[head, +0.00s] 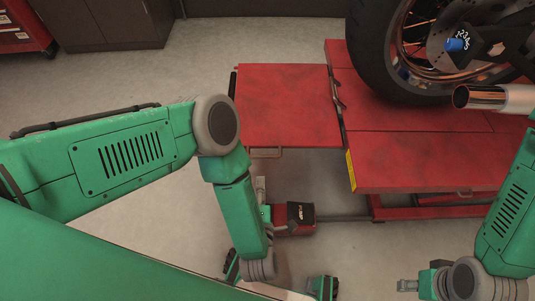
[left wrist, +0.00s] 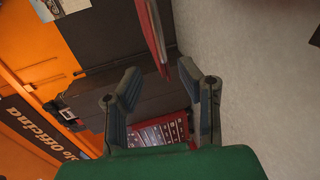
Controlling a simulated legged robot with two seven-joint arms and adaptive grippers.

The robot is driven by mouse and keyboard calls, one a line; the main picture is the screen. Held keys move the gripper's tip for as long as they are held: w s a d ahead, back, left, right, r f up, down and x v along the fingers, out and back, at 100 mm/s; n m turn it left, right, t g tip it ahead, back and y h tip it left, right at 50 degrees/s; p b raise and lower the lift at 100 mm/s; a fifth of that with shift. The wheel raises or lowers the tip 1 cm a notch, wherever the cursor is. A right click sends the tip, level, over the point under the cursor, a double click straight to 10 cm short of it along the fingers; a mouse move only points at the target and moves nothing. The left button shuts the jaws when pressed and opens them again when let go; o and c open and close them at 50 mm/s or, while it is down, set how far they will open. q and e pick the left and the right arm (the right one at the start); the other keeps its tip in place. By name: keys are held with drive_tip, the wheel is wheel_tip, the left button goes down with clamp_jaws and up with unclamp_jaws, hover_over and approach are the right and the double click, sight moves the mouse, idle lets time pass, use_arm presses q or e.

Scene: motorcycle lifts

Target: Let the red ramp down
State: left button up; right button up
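The red ramp (head: 288,105) is a flat panel hinged to the left end of the red lift platform (head: 430,160). It looks about level with the platform in the head view. In the left wrist view a thin red edge, likely the ramp (left wrist: 152,35), shows beyond the fingertips. My left gripper (head: 278,272) is below and nearer than the ramp, apart from it. Its fingers are spread with nothing between them in the left wrist view (left wrist: 163,95). My right gripper (head: 409,286) shows only in part at the lower right; its opening is unclear.
A red pump pedal (head: 298,219) stands on the floor below the ramp, close to my left forearm. A motorcycle wheel (head: 385,60) rests on the platform. Dark cabinets (head: 105,20) and a red tool cabinet (head: 22,30) stand at the back left. Floor left of the ramp is clear.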

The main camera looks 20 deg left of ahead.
sight(266, 156)
use_arm(q)
drive_tip(key=b+x, duration=0.1)
drive_tip(key=x, duration=0.2)
drive_tip(key=b+x, duration=0.1)
drive_tip(key=x, duration=0.3)
drive_tip(key=d+b+x, duration=0.1)
drive_tip(key=x, duration=0.3)
drive_tip(key=shift+w, duration=0.35)
drive_tip(key=shift+w+a+f, duration=0.15)
drive_tip(key=shift+a, duration=0.3)
drive_tip(key=shift+d, duration=0.4)
drive_tip(key=c, duration=0.5)
drive_tip(key=shift+d, duration=0.25)
clamp_jaws()
drive_tip(key=shift+a, duration=0.1)
use_arm(e)
drive_tip(key=f, duration=0.1)
drive_tip(key=d+f, duration=0.1)
drive_tip(key=f, duration=0.1)
drive_tip(key=shift+f, duration=0.25)
